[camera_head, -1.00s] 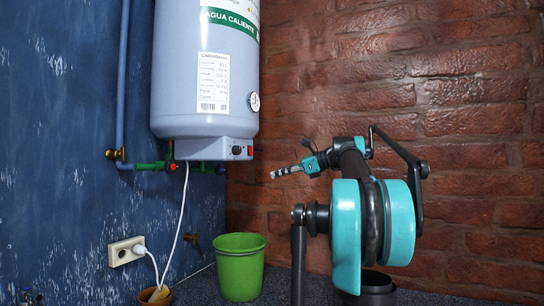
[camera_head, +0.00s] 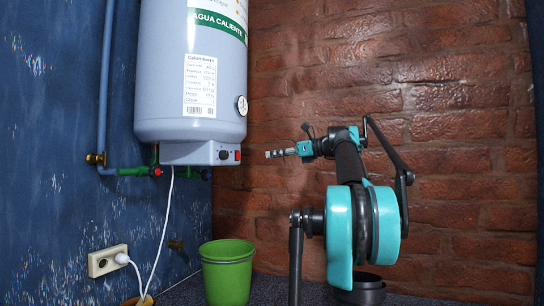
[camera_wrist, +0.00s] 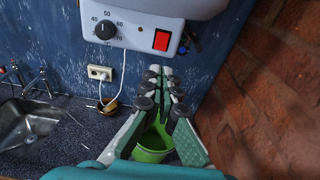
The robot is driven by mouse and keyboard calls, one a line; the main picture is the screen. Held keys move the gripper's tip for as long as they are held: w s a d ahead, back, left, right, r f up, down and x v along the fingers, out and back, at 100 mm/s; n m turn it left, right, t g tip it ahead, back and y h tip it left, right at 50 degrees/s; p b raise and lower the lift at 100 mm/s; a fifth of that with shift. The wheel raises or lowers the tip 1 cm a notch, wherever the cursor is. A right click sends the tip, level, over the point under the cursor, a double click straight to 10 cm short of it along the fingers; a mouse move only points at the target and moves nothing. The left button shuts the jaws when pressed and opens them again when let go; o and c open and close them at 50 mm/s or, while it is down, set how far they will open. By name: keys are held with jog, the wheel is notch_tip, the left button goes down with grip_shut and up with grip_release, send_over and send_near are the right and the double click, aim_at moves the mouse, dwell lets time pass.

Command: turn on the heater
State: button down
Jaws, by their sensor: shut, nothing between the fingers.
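The heater (camera_head: 192,75) is a pale grey-blue tank on the blue wall, with a control box at its bottom. In the wrist view its control panel (camera_wrist: 132,33) shows a black dial (camera_wrist: 105,29) with numbers around it and a red switch (camera_wrist: 162,40) right of the dial. The red switch also shows in the head view (camera_head: 237,155). My gripper (camera_head: 268,154) is shut and empty, to the right of the red switch and apart from it. In the wrist view its fingertips (camera_wrist: 160,70) are together just below the red switch.
A green bucket (camera_head: 227,275) stands below the heater. A white plug and cord run from the wall outlet (camera_head: 107,260) up to the heater. Pipes with a red-handled valve (camera_head: 157,171) are at left. A sink (camera_wrist: 27,122) is at left in the wrist view. The brick wall (camera_head: 460,120) is behind the arm.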

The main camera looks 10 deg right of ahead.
aim_at(239, 160)
jog(key=x, duration=1.1)
jog(key=shift+w+a+f, duration=0.15)
jog(key=shift+w+a, duration=0.05)
jog(key=shift+a, duration=0.05)
